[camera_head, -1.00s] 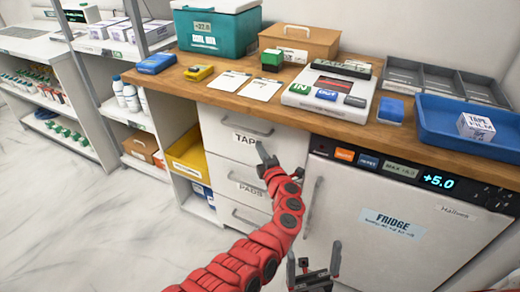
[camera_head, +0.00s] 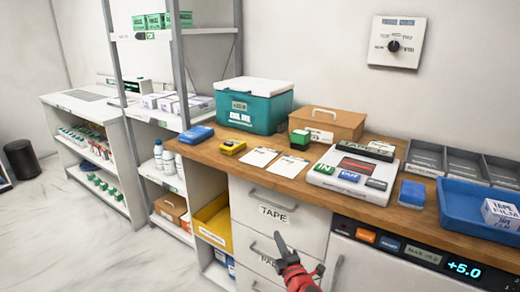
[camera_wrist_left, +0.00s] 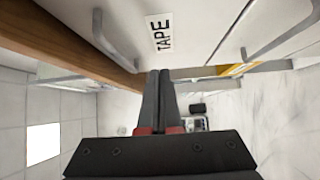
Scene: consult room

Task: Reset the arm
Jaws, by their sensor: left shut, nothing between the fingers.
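My left gripper (camera_head: 300,258) is at the bottom middle of the head view, in front of the drawers below the wooden counter. It is red with dark fingers. In the left wrist view its two fingers (camera_wrist_left: 158,95) lie together with nothing between them. The drawer labelled TAPE (camera_head: 277,215) is shut and sits just above and behind the gripper in the head view; its label also shows in the left wrist view (camera_wrist_left: 158,33). I cannot tell whether the gripper touches the drawer front. My right gripper is not in view.
A fridge (camera_head: 350,270) stands below right.

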